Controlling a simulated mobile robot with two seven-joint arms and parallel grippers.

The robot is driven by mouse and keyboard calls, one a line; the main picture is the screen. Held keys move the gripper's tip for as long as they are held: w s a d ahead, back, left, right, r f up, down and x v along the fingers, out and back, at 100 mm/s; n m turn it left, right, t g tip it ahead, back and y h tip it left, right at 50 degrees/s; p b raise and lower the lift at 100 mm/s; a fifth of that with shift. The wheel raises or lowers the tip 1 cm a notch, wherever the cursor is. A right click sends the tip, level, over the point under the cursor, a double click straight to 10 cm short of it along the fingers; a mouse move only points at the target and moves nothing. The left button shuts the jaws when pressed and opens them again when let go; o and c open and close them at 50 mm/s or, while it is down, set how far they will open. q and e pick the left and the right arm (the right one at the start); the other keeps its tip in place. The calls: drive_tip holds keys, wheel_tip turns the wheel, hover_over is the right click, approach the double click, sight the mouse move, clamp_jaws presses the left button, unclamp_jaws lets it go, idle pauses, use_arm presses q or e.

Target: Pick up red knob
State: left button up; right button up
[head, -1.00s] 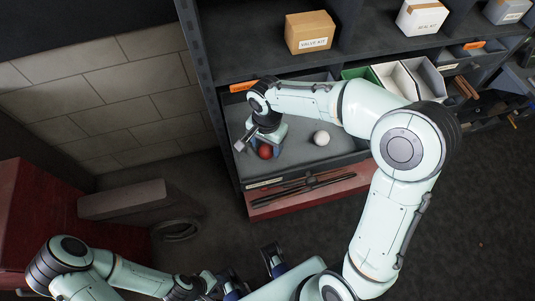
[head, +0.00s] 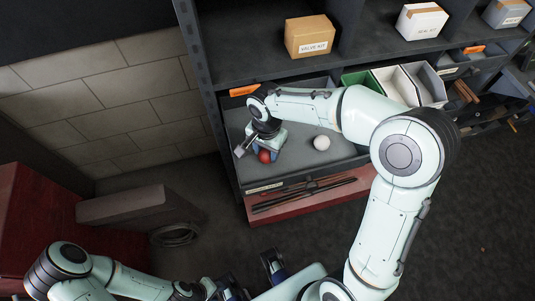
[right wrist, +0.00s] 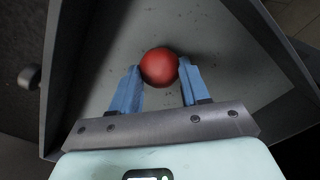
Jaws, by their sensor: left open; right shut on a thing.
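The red knob (head: 265,156) is a round red ball in the grey drawer (head: 300,166) of the shelf unit. In the right wrist view the red knob (right wrist: 159,67) sits between the fingertips of my right gripper (right wrist: 158,75), with a blue finger on each side. My right gripper (head: 262,148) is shut on it, low over the drawer floor. I cannot tell whether the knob is clear of the floor. My left gripper (head: 250,280) is open and empty at the bottom of the head view, far from the drawer.
A white ball (head: 321,143) lies in the same drawer, right of the red knob. Green and white bins (head: 398,82) stand at the drawer's right. A cardboard box (head: 310,36) and a white box (head: 421,20) are on the shelf above. A red drawer (head: 310,198) is below.

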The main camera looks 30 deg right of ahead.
sight(267, 151)
drive_tip(key=shift+r+p, duration=2.55)
drive_tip(key=shift+r, duration=1.4)
use_arm(q)
wheel_tip(267, 151, up, 6)
drive_tip(key=w, duration=0.2)
drive_tip(key=shift+f, duration=0.2)
use_arm(e)
drive_tip(key=shift+f, duration=0.1)
